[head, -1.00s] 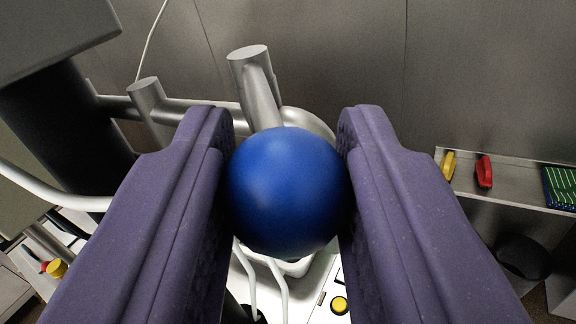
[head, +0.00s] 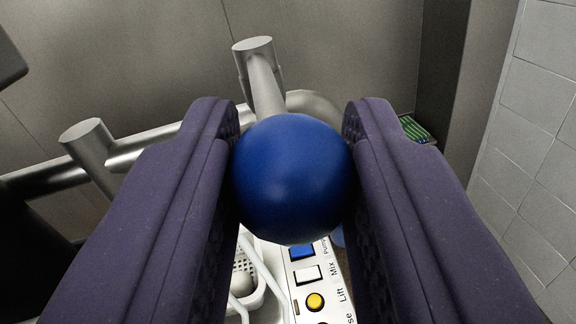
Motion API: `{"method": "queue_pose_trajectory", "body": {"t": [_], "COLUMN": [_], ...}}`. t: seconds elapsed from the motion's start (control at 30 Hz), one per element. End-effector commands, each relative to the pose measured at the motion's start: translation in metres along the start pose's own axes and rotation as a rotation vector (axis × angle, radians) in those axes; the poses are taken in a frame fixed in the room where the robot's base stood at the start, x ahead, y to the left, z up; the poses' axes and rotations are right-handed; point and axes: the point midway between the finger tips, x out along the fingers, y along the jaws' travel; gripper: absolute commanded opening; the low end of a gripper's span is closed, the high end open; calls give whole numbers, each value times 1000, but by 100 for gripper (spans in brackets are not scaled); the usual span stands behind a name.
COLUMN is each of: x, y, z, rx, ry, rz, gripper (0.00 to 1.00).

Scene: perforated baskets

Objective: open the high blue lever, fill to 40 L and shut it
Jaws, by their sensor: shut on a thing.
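The blue ball knob (head: 292,178) of the lever fills the middle of the head view. My gripper (head: 292,170) is shut on it, with one purple finger against each side. Behind the knob a grey metal stem (head: 262,80) rises from a horizontal grey pipe (head: 150,142). The joint between knob and stem is hidden behind the ball. No litre reading shows in the view.
Below the knob is a white panel with a blue button (head: 301,252), a white button (head: 307,274) and a yellow button (head: 315,301), labelled Mix and Lift among others. A perforated white basket (head: 243,275) sits left of it. A grey block wall (head: 530,150) stands at right.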

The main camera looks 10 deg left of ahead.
Motion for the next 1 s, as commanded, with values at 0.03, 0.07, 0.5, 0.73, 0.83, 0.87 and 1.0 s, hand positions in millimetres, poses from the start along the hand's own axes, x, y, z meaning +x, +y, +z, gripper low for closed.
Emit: {"method": "queue_pose_trajectory", "body": {"t": [0.03, 0.07, 0.5, 0.73, 0.83, 0.87, 1.0], "x": [0, 0, 0, 0, 0, 0, -7], "y": [-2, -2, -3, -2, -2, -2, -3], "z": [-4, -4, -4, -3, -2, -2, -2], "rx": [3, 4, 4, 3, 3, 3, 3], "ry": [8, 9, 15, 11, 10, 10, 9], "rz": [5, 9, 18, 18, 18, 18, 16], "gripper": [0, 0, 0, 58, 58, 58, 58]}}
